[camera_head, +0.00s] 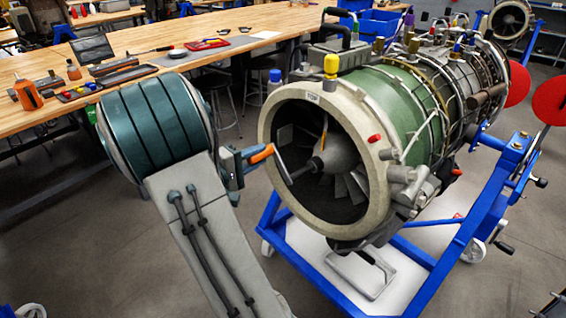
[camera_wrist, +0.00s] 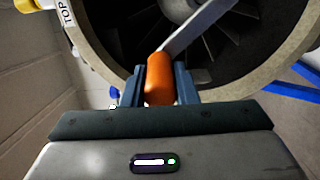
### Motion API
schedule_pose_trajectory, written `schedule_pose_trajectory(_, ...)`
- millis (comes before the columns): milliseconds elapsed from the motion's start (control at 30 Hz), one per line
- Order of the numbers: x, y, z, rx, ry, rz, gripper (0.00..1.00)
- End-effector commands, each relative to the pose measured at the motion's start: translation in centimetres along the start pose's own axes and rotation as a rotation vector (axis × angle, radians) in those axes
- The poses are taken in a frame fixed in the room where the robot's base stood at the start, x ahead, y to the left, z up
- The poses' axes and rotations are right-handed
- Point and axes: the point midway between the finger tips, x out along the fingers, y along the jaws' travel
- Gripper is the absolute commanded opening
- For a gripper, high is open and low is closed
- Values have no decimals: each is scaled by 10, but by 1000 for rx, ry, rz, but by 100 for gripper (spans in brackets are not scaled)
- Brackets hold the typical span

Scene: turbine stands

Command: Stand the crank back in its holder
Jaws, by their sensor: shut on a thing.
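The crank has an orange handle (camera_head: 262,153) and a grey arm that runs into the turbine's open intake, in front of the hub. In the wrist view the orange handle (camera_wrist: 160,80) stands between my gripper's two blue-grey fingers, and its grey arm slants up to the right. My gripper (camera_head: 249,158) is shut on the handle at the left of the intake rim. The crank's far end lies at the dark hub shaft (camera_head: 317,163); I cannot tell whether it touches or fits on it. I cannot make out the crank's holder.
The turbine's pale intake ring (camera_head: 275,110) is close to my gripper. A blue wheeled stand (camera_head: 400,300) carries the turbine. A wooden bench (camera_head: 75,118) with tools lies at the left and back.

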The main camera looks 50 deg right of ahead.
Motion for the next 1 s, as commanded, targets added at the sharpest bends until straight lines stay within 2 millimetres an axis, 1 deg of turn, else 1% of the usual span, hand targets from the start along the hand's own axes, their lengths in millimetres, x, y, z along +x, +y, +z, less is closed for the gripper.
schedule_pose_trajectory(200,-5,0,0,1,-1,1,0)
schedule_pose_trajectory(400,-5,1,0,1,-2,2,0)
schedule_pose_trajectory(533,-9,0,0,1,-1,2,0)
schedule_pose_trajectory(1000,-37,0,0,1,0,1,0)
